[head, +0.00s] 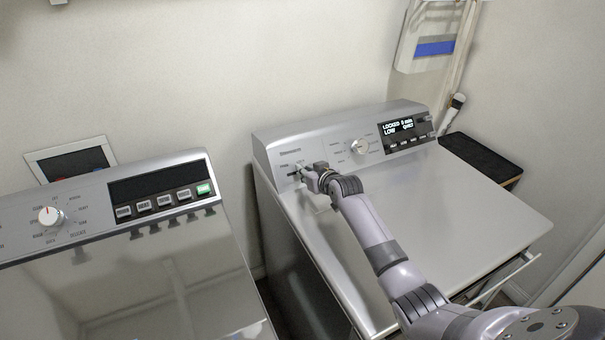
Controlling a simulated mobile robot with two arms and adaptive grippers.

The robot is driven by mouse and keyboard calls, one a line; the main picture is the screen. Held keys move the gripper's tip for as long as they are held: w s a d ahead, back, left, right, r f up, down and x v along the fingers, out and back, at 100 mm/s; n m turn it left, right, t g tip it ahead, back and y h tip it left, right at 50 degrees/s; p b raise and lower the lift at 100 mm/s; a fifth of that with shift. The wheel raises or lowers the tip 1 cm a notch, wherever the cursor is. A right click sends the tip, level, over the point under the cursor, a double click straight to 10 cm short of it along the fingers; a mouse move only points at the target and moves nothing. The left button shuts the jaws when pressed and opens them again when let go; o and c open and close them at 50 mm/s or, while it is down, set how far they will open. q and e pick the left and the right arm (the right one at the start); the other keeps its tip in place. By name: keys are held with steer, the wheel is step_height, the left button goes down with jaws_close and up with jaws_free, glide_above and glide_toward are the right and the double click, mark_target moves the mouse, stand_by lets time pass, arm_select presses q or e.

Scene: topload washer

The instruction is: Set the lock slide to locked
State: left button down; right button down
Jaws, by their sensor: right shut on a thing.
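The lock slide (294,173) is a small dark slot with a slider at the left end of the control panel on the right-hand machine (420,200). My right gripper (304,172) is at the panel, shut on the lock slide; its fingers hide most of the slider. The machine's display (398,127) is lit and reads "LOCKED 0 min" and "LOW". My left gripper is not in view.
A round dial (359,146) sits right of my gripper on the same panel. The second machine (150,270), with its own dial and buttons, stands at the left, across a narrow gap. A dark shelf (482,157) is at the right.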

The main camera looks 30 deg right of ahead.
steer(key=c, duration=1.5)
jaws_free()
steer(key=shift+d, duration=0.3)
steer(key=shift+c, duration=0.2)
steer(key=shift+a, duration=0.1)
steer(key=shift+s, duration=0.1)
steer(key=v, duration=1.1)
steer(key=shift+s+r, duration=0.15)
steer(key=shift+s, duration=0.25)
